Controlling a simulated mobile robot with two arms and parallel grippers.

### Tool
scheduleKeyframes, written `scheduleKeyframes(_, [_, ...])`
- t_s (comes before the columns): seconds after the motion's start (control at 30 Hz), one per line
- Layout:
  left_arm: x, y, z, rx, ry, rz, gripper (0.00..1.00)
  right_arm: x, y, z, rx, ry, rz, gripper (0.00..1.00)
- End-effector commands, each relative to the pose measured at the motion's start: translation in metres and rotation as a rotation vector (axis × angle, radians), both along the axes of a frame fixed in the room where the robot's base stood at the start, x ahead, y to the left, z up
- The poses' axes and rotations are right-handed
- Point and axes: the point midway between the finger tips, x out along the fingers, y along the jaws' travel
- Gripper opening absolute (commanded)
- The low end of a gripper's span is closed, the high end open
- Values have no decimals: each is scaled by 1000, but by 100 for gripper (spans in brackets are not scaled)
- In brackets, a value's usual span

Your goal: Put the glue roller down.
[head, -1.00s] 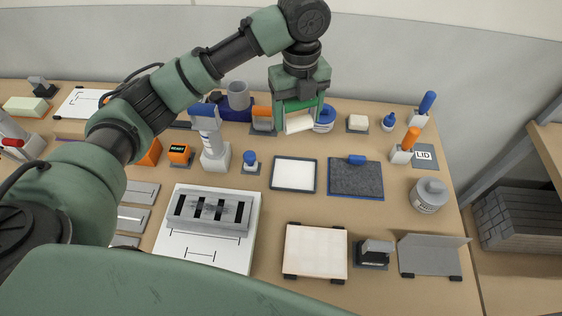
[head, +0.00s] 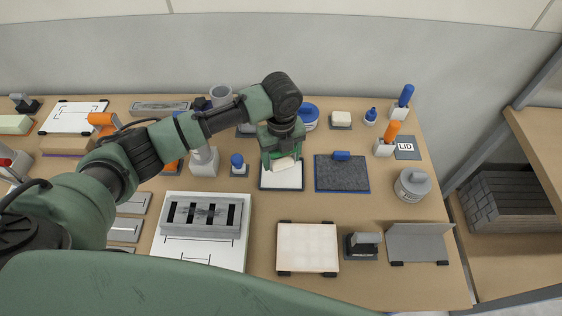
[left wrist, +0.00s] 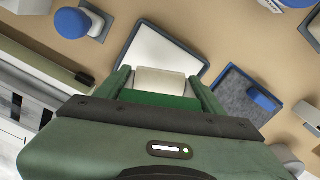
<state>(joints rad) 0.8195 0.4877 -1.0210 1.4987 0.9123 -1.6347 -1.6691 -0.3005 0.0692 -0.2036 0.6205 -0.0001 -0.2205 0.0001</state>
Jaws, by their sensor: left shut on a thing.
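The glue roller (head: 285,164) has a cream-white cylinder. My left gripper (head: 282,159) is shut on it, pointing down over the white tray with a dark rim (head: 284,186). In the left wrist view the cream roller (left wrist: 160,80) sits between the two green fingers, with the tray (left wrist: 174,46) behind it. The roller's handle is mostly hidden by the gripper. I cannot tell whether the roller touches the tray. My right gripper is not in view.
A grey pad with a blue handle (head: 342,175) lies right of the tray. A blue-topped bottle (head: 238,166) stands to its left. A slotted grey block (head: 202,214) and a cream panel (head: 308,248) lie nearer. Bare table shows between the tray and the cream panel.

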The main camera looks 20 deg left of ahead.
Motion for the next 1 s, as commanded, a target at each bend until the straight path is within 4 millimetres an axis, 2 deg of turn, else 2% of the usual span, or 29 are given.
scheduleKeyframes(0.1, [-1,0,-19,0,5,3,36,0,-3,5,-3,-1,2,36])
scheduleKeyframes(0.2, [-1,0,-29,0,3,1,36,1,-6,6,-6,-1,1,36])
scheduleKeyframes(0.6, [0,0,-35,0,1,1,36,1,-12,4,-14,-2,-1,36])
scheduleKeyframes(0.63, [-1,0,-35,0,3,1,71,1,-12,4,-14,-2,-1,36])
scheduleKeyframes(0.7, [-1,0,-35,1,2,1,90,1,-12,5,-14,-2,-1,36])
scheduleKeyframes(1.0, [-1,0,-34,0,1,1,90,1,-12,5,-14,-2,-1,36])
